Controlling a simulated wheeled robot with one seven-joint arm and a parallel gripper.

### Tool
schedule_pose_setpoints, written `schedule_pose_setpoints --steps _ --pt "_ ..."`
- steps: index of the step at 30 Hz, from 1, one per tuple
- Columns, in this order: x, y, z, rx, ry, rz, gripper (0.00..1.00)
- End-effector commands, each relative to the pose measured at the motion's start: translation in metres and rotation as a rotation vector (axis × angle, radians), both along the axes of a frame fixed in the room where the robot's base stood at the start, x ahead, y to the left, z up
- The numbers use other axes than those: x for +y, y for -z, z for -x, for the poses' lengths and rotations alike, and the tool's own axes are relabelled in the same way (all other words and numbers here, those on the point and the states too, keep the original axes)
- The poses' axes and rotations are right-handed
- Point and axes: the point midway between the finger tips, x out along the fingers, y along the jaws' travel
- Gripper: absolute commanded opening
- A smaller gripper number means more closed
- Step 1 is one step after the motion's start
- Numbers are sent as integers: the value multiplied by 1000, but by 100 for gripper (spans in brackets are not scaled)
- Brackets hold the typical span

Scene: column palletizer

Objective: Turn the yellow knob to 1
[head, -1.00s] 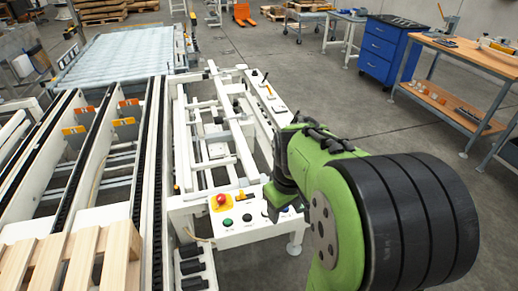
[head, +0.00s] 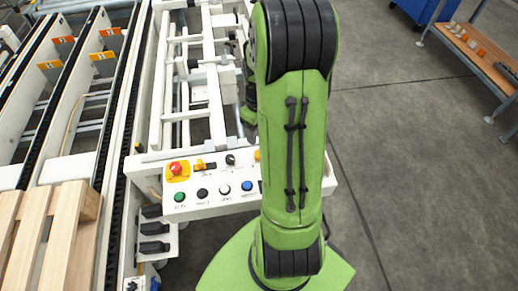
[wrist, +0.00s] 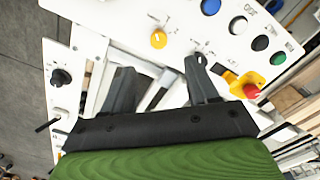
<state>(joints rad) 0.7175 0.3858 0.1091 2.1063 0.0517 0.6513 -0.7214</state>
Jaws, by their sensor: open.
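The yellow knob (wrist: 158,40) is on a white control panel (wrist: 285,12) in the wrist view, with a small white line on it. Its number marks are too small to read. In the head view only a yellow sliver (head: 257,155) shows beside my arm, which hides the rest. My gripper (wrist: 158,68) is open and empty in the wrist view. Its two dark fingers are apart, and the knob appears beyond the gap between their tips. I cannot tell how far the tips are from the panel. My gripper is hidden in the head view.
The panel (head: 212,208) also carries a red emergency stop (head: 176,169), a yellow-and-black switch (head: 204,166), a black knob (head: 230,160) and several coloured buttons. A conveyor and wooden pallet (head: 55,235) stand to the left.

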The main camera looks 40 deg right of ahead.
Motion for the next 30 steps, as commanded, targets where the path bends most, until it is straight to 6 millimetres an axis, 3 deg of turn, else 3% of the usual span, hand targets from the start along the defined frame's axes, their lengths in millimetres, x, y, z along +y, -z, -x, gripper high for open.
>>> schedule_pose_setpoints --steps 1,6,13,24,30 --pt "0 18 1 4 1 -4 59" --pt "0 62 1 4 1 -4 59" --pt "0 107 0 1 1 -2 59" --pt "-1 116 0 -1 1 1 59" --pt "0 116 0 -1 1 0 30"
